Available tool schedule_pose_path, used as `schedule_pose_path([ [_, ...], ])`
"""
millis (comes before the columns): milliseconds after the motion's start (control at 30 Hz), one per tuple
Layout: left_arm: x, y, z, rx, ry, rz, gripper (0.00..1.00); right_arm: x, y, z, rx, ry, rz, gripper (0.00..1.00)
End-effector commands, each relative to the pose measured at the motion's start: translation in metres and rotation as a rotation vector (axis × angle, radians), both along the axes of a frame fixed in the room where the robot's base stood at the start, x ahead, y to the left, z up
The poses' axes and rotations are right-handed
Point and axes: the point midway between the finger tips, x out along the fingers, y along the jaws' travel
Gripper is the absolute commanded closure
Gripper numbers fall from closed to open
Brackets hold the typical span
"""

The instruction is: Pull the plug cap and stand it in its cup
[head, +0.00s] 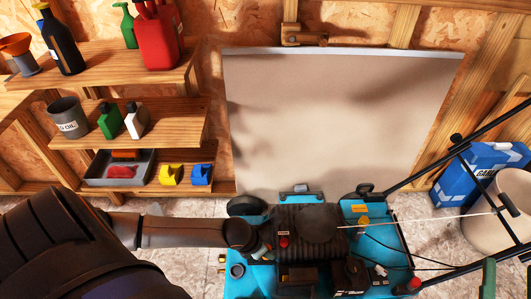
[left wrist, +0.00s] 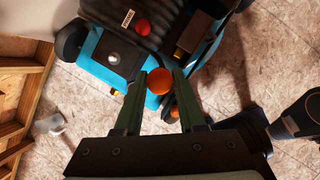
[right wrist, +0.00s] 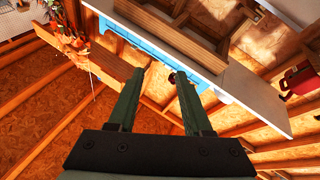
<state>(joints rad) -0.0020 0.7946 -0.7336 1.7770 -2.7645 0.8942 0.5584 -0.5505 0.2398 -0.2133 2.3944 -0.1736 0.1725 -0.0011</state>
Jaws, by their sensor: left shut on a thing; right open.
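The blue mower (head: 262,280) with its dark ribbed engine (head: 305,232) stands low in the head view. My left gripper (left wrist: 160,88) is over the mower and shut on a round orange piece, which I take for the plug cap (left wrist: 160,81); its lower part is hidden. In the head view my left gripper (head: 262,247) is small and partly hidden by my wrist. A round dark-mouthed holder, perhaps the cup (head: 237,270), sits on the mower's left side. My right gripper (right wrist: 158,82) is open and empty, away from the mower; a green finger (head: 489,280) shows at the head view's right edge.
Wooden shelves (head: 140,133) with bottles, a red can (head: 157,38) and a grey tray (head: 118,180) stand at the left. A pale board (head: 335,120) is behind the mower.

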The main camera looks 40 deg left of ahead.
Motion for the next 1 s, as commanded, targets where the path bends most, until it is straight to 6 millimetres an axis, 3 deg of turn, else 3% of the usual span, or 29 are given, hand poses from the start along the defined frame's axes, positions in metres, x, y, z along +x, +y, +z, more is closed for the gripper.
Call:
schedule_pose_path([
  [300,0.000,0.000,-0.001,-0.001,0.000,0.000,1.00,0.000,0.000,0.000,0.000,-0.001,0.000,0.50],
  [467,-0.001,0.006,-0.021,-0.004,0.010,-0.004,1.00,-0.002,0.002,-0.007,0.002,-0.023,0.008,0.50],
  [1000,-0.016,0.080,-0.177,-0.021,0.028,-0.012,1.00,-0.033,0.014,-0.038,0.033,-0.251,0.099,0.50],
])
